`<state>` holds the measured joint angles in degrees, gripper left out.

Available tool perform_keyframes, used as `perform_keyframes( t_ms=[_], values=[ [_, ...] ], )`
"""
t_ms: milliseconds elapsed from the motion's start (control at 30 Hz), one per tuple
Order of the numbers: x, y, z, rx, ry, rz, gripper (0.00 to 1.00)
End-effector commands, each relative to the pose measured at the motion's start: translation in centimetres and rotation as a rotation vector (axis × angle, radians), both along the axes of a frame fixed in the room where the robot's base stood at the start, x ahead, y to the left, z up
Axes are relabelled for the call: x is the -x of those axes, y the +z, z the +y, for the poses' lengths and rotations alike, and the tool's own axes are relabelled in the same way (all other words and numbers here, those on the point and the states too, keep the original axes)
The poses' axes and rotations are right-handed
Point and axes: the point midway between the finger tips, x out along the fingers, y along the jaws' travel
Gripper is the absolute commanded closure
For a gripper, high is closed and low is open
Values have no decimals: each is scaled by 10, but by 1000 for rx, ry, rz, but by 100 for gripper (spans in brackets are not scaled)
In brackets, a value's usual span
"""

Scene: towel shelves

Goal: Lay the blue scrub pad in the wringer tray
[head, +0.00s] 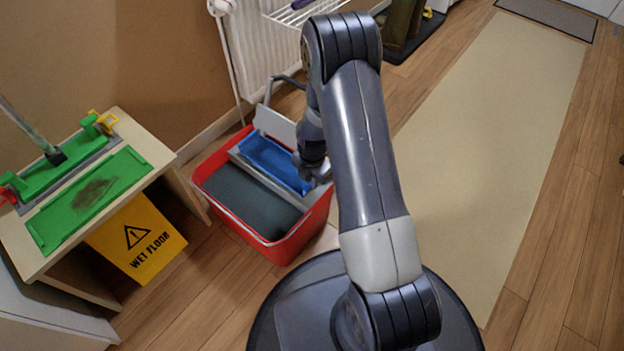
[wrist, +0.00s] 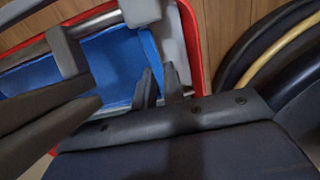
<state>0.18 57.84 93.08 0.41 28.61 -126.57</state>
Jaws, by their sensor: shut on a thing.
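The blue scrub pad (head: 275,163) lies lengthwise in the grey wringer tray (head: 238,154) on top of the red bucket. It looks flat, with its right end close to my gripper (head: 309,172). My gripper is shut on the pad at that right end; the arm and fingers partly hide the grip. In the wrist view the blue pad (wrist: 110,65) shows behind dark finger parts, along a grey metal edge. The exact contact between fingers and pad is hard to make out.
The red bucket (head: 262,248) holds dark grey water. A low wooden bench (head: 165,157) with green trays stands left, with a yellow wet-floor sign (head: 137,240) against it. A white radiator (head: 262,50) is behind. The beige runner (head: 490,150) at right is clear.

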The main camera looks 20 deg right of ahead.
Motion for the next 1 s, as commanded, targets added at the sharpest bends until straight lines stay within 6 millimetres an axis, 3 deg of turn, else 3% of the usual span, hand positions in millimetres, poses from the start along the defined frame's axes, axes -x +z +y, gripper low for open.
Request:
perform_keyframes(
  t_ms=[167,200,500,767,1000],
  values=[
    [-1,-2,0,0,0,-1,100],
    [-1,-2,0,0,0,-3,88],
    [0,-2,0,0,0,-1,65],
    [0,2,0,0,0,-1,65],
    [-1,42,0,1,0,-4,65]
  ],
)
